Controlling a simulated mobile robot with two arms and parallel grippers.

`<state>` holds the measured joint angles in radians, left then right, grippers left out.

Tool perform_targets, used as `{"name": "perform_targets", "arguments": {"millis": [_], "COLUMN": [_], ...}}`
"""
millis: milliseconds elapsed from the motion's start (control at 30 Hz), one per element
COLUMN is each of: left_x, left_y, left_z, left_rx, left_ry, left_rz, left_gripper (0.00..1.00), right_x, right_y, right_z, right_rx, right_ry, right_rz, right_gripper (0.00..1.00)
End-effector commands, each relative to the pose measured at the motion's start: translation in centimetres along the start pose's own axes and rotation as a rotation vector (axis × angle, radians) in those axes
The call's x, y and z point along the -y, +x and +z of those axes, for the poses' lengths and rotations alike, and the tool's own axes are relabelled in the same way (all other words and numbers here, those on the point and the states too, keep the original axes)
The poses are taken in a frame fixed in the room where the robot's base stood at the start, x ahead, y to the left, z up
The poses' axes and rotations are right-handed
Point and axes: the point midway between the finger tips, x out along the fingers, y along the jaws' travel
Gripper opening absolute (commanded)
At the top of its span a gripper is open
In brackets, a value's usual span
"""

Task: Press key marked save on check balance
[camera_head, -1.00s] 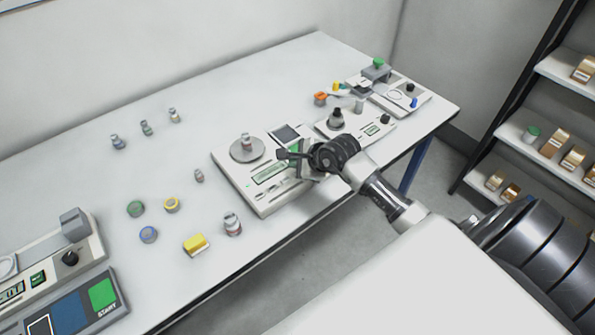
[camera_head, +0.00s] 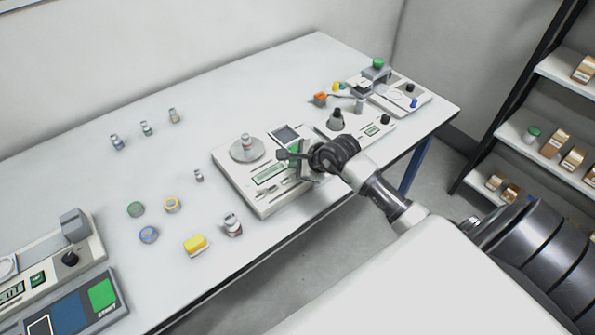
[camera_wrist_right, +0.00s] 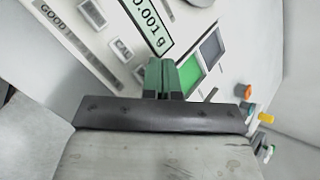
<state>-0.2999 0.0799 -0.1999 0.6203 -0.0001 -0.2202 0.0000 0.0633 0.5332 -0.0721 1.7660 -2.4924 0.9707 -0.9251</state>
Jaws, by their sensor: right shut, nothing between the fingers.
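A white balance (camera_head: 228,178) stands mid-table, with a small vial (camera_head: 246,140) on its round pan (camera_head: 240,154). Its display (camera_wrist_right: 150,20) reads 0.001 g in the right wrist view. Beside the display are a bright green key (camera_wrist_right: 191,76) and a dark grey square (camera_wrist_right: 211,47); I can read no lettering on either. My right gripper (camera_head: 283,155) is over the balance's right part. In the wrist view its fingertips (camera_wrist_right: 163,64) are together and empty, beside the green key and partly covering it. I cannot tell whether they touch it. My left gripper is not in view.
Another instrument (camera_head: 372,131) with a dark knob stands close to the right of my gripper. Loose vials, round tins and a yellow block (camera_head: 195,244) lie to the left. A device with a START key (camera_head: 102,293) is at the lower left.

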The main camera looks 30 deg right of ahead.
Motion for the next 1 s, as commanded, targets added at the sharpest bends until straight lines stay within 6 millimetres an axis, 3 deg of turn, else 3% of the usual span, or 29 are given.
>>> {"name": "perform_targets", "arguments": {"millis": [1000], "left_x": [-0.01], "left_y": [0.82], "left_z": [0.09], "left_rx": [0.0], "left_ry": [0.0], "left_rz": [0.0], "left_gripper": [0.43], "right_x": [-0.42], "right_y": [0.57], "right_z": [-0.41], "right_rx": [0.0], "right_ry": [0.0], "right_rz": [0.0], "right_gripper": [0.0]}}
